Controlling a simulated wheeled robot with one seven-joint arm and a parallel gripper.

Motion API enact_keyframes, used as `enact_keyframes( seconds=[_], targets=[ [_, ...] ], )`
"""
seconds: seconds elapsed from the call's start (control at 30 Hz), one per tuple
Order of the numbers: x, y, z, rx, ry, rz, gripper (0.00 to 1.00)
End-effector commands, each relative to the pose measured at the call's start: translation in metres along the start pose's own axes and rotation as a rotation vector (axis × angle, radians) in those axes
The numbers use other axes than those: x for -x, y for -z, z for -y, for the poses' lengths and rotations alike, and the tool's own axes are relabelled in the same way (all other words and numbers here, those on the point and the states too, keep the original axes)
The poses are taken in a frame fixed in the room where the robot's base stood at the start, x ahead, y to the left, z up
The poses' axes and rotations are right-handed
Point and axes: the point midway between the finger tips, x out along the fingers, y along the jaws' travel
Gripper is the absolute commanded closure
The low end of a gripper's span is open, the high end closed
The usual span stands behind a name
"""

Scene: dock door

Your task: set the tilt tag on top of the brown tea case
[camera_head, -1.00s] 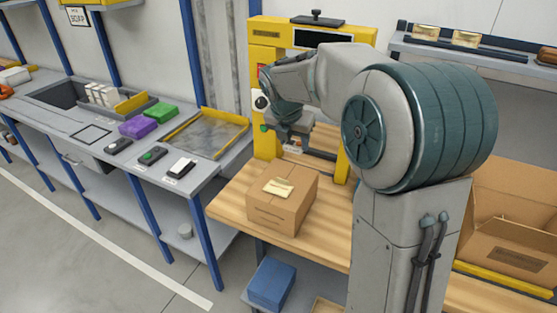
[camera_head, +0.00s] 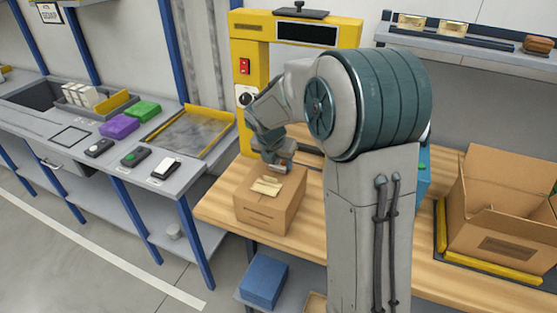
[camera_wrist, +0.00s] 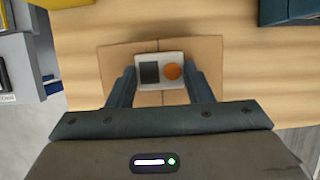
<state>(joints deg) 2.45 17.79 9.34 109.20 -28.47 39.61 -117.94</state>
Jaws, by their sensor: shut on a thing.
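The brown tea case (camera_head: 268,208) is a closed carton on the wooden bench, with a cream paper label on its top. My gripper (camera_head: 281,167) is over the far right part of its top. In the wrist view, my gripper (camera_wrist: 161,84) is shut on the tilt tag (camera_wrist: 160,60), a small white plate with a dark square and an orange disc. The case's top (camera_wrist: 209,58) shows behind the tag. The tag is mostly hidden by my gripper in the head view. I cannot tell whether the tag touches the case.
A yellow frame (camera_head: 247,90) stands behind the case. An open carton (camera_head: 505,220) is at the bench's right. A grey counter (camera_head: 60,125) on the left holds small devices, purple and green blocks, and a yellow-edged tray (camera_head: 190,132). Bare bench (camera_head: 222,207) lies left of the case.

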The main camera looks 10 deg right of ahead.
Motion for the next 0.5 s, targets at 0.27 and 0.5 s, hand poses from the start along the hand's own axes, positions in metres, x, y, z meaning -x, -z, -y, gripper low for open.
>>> enact_keyframes(
  seconds=[0.27, 0.5],
  targets=[
    [-0.0016, 0.0008, -0.0006, 0.001, -0.001, 0.001, 0.75],
    [-0.0007, 0.0004, -0.0007, 0.0, -0.001, 0.001, 0.32]
  ],
)
